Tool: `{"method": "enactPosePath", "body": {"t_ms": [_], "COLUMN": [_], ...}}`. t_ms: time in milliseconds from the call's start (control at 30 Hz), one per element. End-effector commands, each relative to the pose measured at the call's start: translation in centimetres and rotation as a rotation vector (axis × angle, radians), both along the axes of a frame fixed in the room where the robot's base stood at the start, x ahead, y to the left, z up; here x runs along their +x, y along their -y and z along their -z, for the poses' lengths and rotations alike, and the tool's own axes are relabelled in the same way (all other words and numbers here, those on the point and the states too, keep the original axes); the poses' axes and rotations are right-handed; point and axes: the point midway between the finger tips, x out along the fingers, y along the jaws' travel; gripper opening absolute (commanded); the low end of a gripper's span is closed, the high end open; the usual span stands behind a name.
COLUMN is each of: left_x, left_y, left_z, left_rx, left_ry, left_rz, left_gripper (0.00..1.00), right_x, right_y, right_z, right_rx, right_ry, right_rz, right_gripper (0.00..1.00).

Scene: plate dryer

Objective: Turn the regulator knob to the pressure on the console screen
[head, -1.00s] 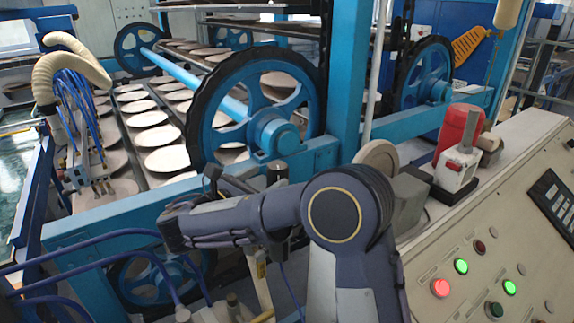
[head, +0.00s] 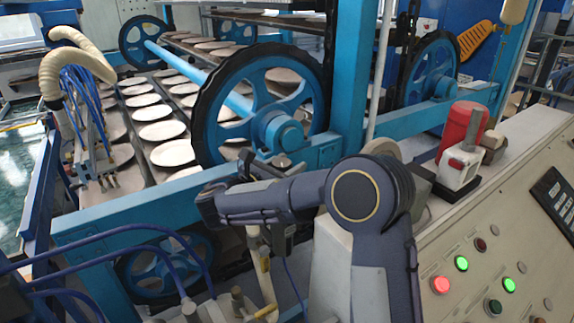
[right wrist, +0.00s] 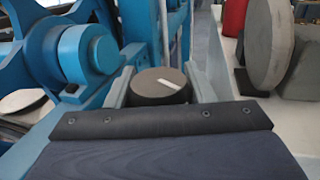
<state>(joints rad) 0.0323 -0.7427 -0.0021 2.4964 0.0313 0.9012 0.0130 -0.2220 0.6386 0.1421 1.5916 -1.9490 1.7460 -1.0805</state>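The regulator knob (right wrist: 150,90) is a dark round cylinder with a white pointer mark on its top, between the fingertips in the right wrist view. My right gripper (right wrist: 160,84) is open, with one grey finger on each side of the knob. I cannot tell whether the fingers touch it. In the head view my right arm crosses the middle, and its fingers are hard to make out. A dark console panel (head: 555,197) sits at the right edge; its markings are too small to read. My left gripper is not in view.
A blue spoked wheel (head: 262,105) and its hub (right wrist: 88,55) stand close left of the knob. A grey disc (right wrist: 268,42) stands to the right. A red cylinder (head: 462,125) and lit buttons (head: 461,263) are on the console. Blue hoses (head: 110,232) cross the lower left.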

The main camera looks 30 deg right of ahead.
Motion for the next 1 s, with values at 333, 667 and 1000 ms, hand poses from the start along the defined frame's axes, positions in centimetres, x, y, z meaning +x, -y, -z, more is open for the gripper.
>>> {"method": "enactPosePath", "body": {"t_ms": [333,667,1000], "left_x": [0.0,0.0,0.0], "left_y": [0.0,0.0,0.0], "left_z": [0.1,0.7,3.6], "left_rx": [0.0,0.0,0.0], "left_ry": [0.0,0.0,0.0], "left_rz": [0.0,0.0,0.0], "left_gripper": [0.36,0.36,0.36], "right_x": [0.0,0.2,0.5], "right_y": [0.0,-0.1,-0.4], "right_z": [0.0,0.1,0.4], "right_rx": [0.0,0.0,0.0], "right_ry": [0.0,0.0,0.003], "right_rz": [-0.017,-0.186,-0.497], "right_gripper": [0.26,0.26,0.26]}}
